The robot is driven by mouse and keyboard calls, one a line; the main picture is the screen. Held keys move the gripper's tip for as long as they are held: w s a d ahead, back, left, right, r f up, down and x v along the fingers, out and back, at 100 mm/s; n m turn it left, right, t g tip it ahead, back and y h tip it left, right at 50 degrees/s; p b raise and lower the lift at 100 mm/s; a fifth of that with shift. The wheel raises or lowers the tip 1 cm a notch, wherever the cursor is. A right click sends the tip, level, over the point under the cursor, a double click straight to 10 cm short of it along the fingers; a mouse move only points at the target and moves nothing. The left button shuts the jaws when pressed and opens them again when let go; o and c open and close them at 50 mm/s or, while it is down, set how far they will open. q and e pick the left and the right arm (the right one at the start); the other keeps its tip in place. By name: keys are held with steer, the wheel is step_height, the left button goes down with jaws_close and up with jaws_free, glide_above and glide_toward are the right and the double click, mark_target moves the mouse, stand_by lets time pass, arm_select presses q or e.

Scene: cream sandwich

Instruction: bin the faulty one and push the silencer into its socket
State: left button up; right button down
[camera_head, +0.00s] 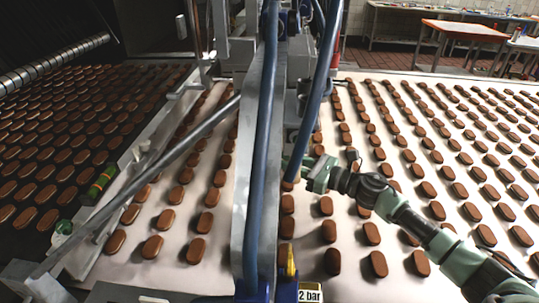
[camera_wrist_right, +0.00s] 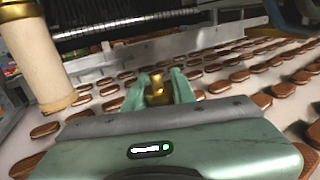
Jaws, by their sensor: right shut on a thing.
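My right gripper (camera_wrist_right: 158,82) is shut on a small brass-coloured fitting (camera_wrist_right: 157,92), which looks like the silencer, in the right wrist view. In the head view my right arm reaches in from the lower right and the gripper (camera_head: 318,174) is beside the blue hoses; its fingertips are largely hidden there. No socket or bin can be made out clearly. My left gripper is not in view.
A grey beam (camera_head: 258,150) with blue hoses (camera_head: 325,75) rises over the pale belt (camera_head: 400,262) of brown biscuits. A "2 bar" label (camera_head: 311,295) is at its foot. A red-edged table (camera_head: 465,28) stands behind.

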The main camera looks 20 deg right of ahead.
arm_select(q)
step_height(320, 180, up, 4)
steer(key=p, duration=0.3)
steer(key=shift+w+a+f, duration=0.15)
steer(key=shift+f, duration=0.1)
arm_select(e)
step_height(320, 180, up, 6)
steer(key=shift+w+a, duration=0.25)
steer(key=shift+w, duration=0.05)
arm_select(q)
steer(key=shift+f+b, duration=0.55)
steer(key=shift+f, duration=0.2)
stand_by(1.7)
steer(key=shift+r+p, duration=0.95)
steer(key=shift+p, duration=0.05)
arm_select(e)
steer(key=shift+r, duration=1.4)
steer(key=c, duration=1.1)
jaws_free()
